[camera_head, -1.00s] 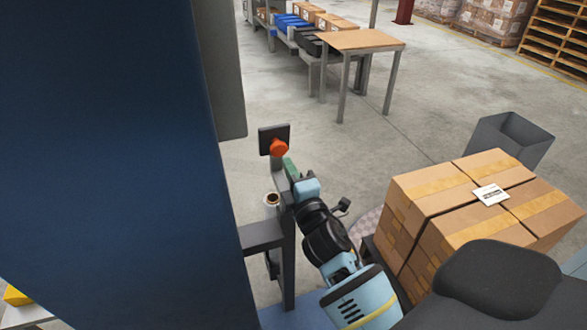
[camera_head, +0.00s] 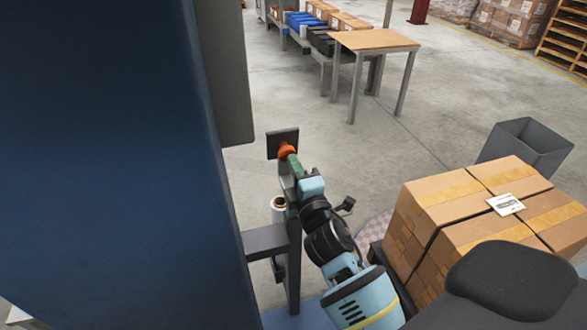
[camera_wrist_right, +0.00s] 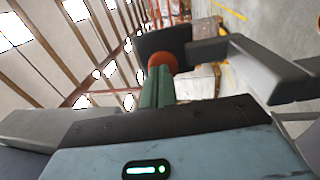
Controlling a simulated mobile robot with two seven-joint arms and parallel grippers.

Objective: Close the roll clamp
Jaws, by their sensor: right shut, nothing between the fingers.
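An orange-red knob (camera_head: 286,149) sits in front of a dark square plate (camera_head: 283,137) on a grey stand, which I take for the roll clamp. The knob (camera_wrist_right: 162,61) and plate (camera_wrist_right: 150,42) also show in the right wrist view. My right gripper (camera_head: 292,160) has green fingers, shut with nothing between them. Their tips overlap the knob's lower edge in the head view and point at it in the right wrist view (camera_wrist_right: 157,80). I cannot tell whether they touch it. My left gripper is not in view.
A large dark blue panel (camera_head: 100,160) fills the left side. A white roll with a brown core (camera_head: 278,207) is beside the stand. Stacked cartons (camera_head: 460,210) and a grey bin (camera_head: 525,145) stand at right. A wooden-topped table (camera_head: 375,40) is behind, with open floor between.

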